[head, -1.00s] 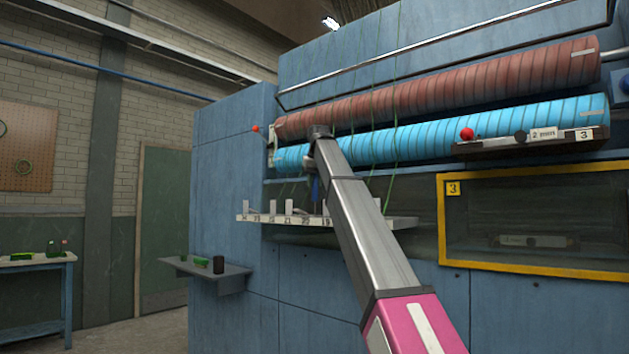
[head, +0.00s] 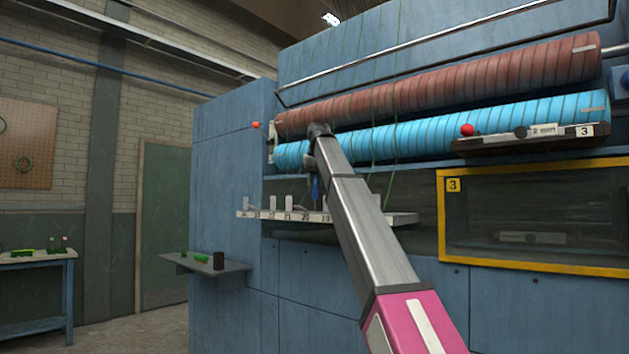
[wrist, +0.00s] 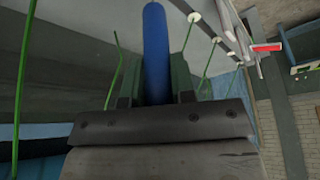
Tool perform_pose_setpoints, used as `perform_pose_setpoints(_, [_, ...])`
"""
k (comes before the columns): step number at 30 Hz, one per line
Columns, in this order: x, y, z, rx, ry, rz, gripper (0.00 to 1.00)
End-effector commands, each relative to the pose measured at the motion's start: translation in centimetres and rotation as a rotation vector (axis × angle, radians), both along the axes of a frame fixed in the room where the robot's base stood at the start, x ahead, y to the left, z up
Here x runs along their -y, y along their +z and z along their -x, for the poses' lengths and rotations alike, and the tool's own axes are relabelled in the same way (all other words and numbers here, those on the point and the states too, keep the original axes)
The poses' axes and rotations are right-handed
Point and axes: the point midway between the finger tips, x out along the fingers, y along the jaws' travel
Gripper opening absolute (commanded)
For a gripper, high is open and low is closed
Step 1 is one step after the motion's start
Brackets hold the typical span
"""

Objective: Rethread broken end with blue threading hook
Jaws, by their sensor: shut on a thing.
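My gripper (wrist: 156,90) is shut on the blue threading hook (wrist: 156,45), whose handle stands between the two dark jaws in the wrist view. In the head view the blue hook (head: 315,188) shows as a small blue piece under my arm's end, just above the numbered white rail (head: 350,219). Green yarn ends (wrist: 112,70) hang on both sides of the jaws. In the head view, green yarns (head: 397,150) run down past the rollers. I cannot tell which yarn is the broken one. The tip of the hook is out of view.
A red-brown roller (head: 440,82) and a bright blue roller (head: 440,132) lie above the rail. A yellow-framed window (head: 535,262) is on the right. A small shelf (head: 230,278) juts out at left. The floor at left is clear.

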Motion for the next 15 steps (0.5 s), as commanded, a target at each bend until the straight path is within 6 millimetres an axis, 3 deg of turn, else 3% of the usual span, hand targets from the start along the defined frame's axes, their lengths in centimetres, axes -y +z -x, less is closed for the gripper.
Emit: perform_pose_setpoints(15, [0.0,2.2,-0.1,0.0,0.0,0.0,0.01])
